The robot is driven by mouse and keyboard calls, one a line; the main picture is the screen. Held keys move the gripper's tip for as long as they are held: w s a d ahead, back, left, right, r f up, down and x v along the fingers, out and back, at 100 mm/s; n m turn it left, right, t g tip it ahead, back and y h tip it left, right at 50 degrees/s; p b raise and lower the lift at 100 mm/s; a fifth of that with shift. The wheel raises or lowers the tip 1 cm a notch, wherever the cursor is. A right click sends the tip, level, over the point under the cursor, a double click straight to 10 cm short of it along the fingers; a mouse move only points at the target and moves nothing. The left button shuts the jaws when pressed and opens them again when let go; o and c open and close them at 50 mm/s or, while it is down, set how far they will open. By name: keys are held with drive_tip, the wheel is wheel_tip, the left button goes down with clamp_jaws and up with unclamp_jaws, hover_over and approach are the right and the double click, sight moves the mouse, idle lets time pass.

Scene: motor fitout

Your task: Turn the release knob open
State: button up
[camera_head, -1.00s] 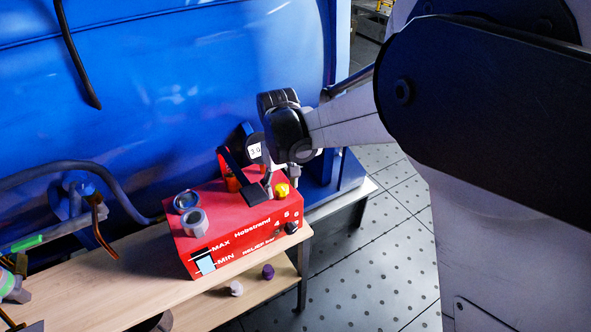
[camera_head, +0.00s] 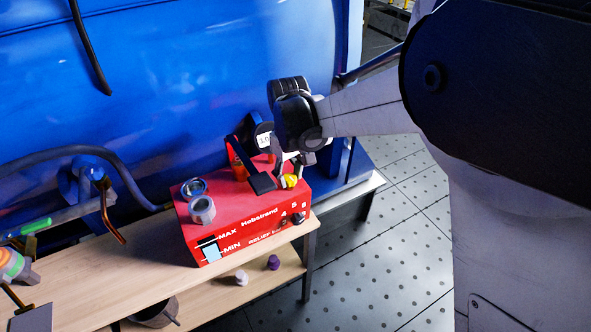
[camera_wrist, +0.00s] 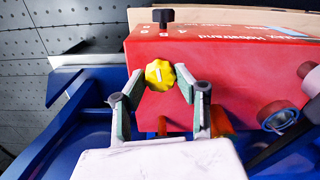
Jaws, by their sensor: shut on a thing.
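The yellow knob (camera_wrist: 160,75) stands on the top of the red pump box (camera_wrist: 230,52), at the end near my gripper. A pale pointer mark shows on it. My gripper (camera_wrist: 162,83) is shut on the knob, with one fingertip on each side of it. In the head view the knob (camera_head: 291,181) shows just under my gripper (camera_head: 289,172), and the red box (camera_head: 240,215) sits on the wooden bench. The fingertips partly hide the knob there.
A black knob (camera_head: 298,218) is on the box's front face. A black lever (camera_head: 262,183) and metal fittings (camera_head: 202,209) stand on top. The blue tank (camera_head: 190,80) rises behind. A white cap (camera_head: 242,277) and a purple cap (camera_head: 273,262) lie on the lower shelf.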

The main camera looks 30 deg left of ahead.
sight(289, 177)
drive_tip(key=n+b, duration=0.2)
drive_tip(key=n, duration=0.3)
drive_tip(key=n+b, duration=0.1)
drive_tip(key=n, duration=0.4)
drive_tip(key=shift+n, duration=0.4)
drive_tip(key=n+b, duration=0.1)
drive_tip(key=n, duration=0.4)
drive_tip(key=n+b, duration=0.1)
drive_tip(key=n, duration=0.5)
idle(0.3)
drive_tip(key=o, duration=1.1)
drive_tip(key=shift+r, duration=0.1)
wheel_tip(289, 177, up, 12)
drive_tip(key=shift+f, duration=0.1)
